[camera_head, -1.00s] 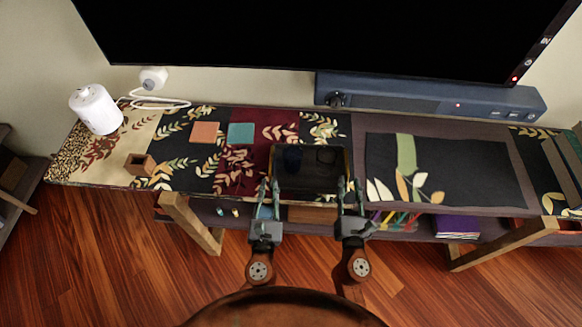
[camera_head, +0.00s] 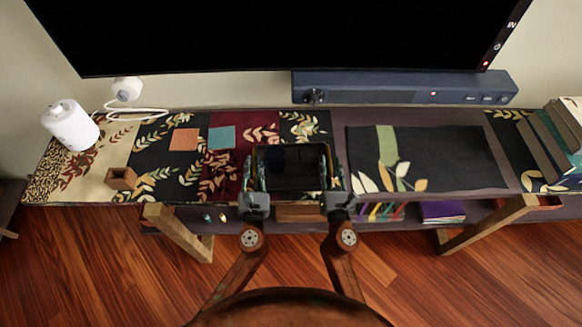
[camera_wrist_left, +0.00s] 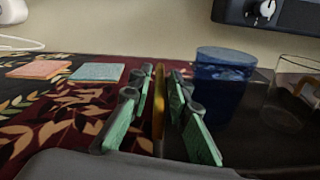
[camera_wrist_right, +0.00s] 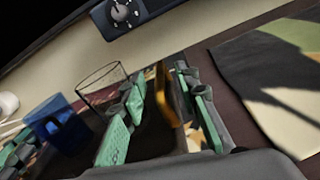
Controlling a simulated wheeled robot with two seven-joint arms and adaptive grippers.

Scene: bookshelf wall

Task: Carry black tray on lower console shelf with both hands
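The black tray (camera_head: 290,184) rests on the console top, not on the lower shelf. It has thin yellowish side rims and carries a blue cup (camera_wrist_left: 222,85) and a clear glass (camera_wrist_left: 290,100). My left gripper (camera_head: 254,174) is at the tray's left side, with its green-padded fingers apart on either side of the left rim (camera_wrist_left: 158,105). My right gripper (camera_head: 332,174) is at the right side, its fingers likewise apart around the right rim (camera_wrist_right: 165,95). Gaps show between pads and rims in both wrist views.
A white cylinder (camera_head: 70,126) stands at the left end, with coasters (camera_head: 184,139) and a wooden box (camera_head: 121,178) nearby. A soundbar (camera_head: 400,87) and TV are behind. The lower shelf holds coloured items and a purple book (camera_head: 442,211).

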